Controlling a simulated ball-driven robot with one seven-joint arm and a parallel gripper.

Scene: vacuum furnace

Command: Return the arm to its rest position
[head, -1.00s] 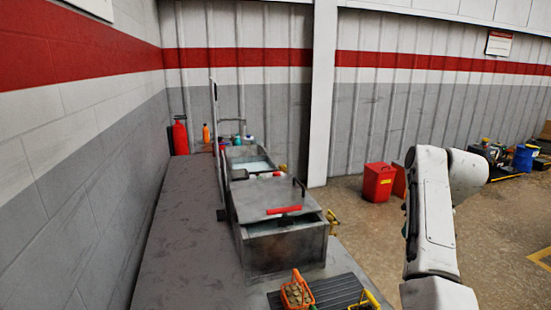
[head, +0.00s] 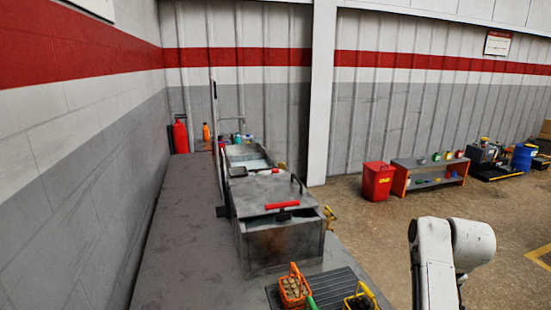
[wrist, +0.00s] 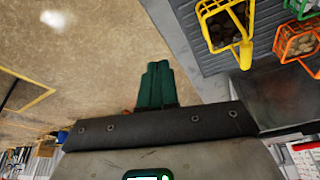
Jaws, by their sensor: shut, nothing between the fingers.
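My gripper (wrist: 156,85) shows in the wrist view as two dark green fingers closed together with nothing between them. It points over the bare floor, beside the bench edge and apart from the baskets. In the head view my arm (head: 440,262) is folded low at the lower right, off the bench, and the gripper itself is out of sight there.
A yellow basket (head: 360,301) and an orange basket (head: 293,290) stand on a ribbed dark mat (head: 331,286). A green basket (wrist: 302,8) shows in the wrist view. A lidded metal box (head: 280,245) stands on the bench (head: 180,235).

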